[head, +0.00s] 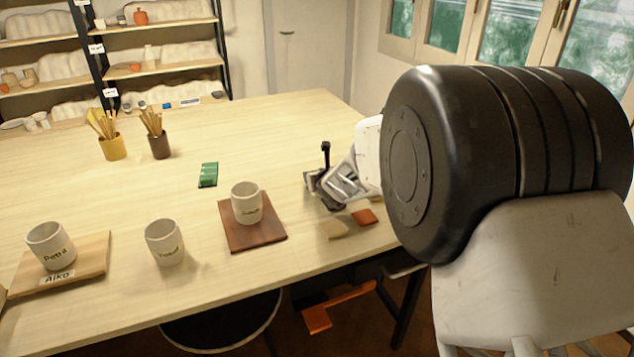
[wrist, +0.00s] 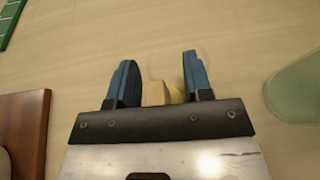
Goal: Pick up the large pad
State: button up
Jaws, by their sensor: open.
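My gripper (head: 318,186) hangs low over the right part of the table, right of the brown board. In the wrist view its two blue fingers (wrist: 157,65) are apart. Between them shows a small tan block (wrist: 155,93) with a yellowish rounded thing (wrist: 177,95) beside it; I cannot tell whether either is a pad or touches a finger. A flat tan piece (head: 333,229) and a flat orange-red piece (head: 364,217) lie near the table's front edge, in front of my gripper. I cannot tell which thing is the large pad.
A white cup (head: 246,204) stands on the brown board (head: 262,238). Another cup (head: 165,243) stands left of it; a third (head: 50,246) is on a light board (head: 92,262). A green striped item (head: 208,174) lies behind. A pale green rounded object (wrist: 295,88) is at the wrist view's right.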

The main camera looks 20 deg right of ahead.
jog(key=c, duration=0.8)
jog(key=shift+f, duration=0.1)
grip_shut()
jog(key=shift+s+r, duration=0.1)
jog(key=shift+r, duration=1.8)
jog(key=s+a, duration=0.1)
jog(key=s, duration=0.4)
jog(key=s+a+r, duration=0.1)
jog(key=s, duration=0.4)
jog(key=s+a, duration=0.1)
jog(key=s, duration=0.4)
jog(key=shift+s+a+r, duration=0.15)
jog(key=shift+s+r, duration=0.05)
jog(key=shift+s, duration=0.05)
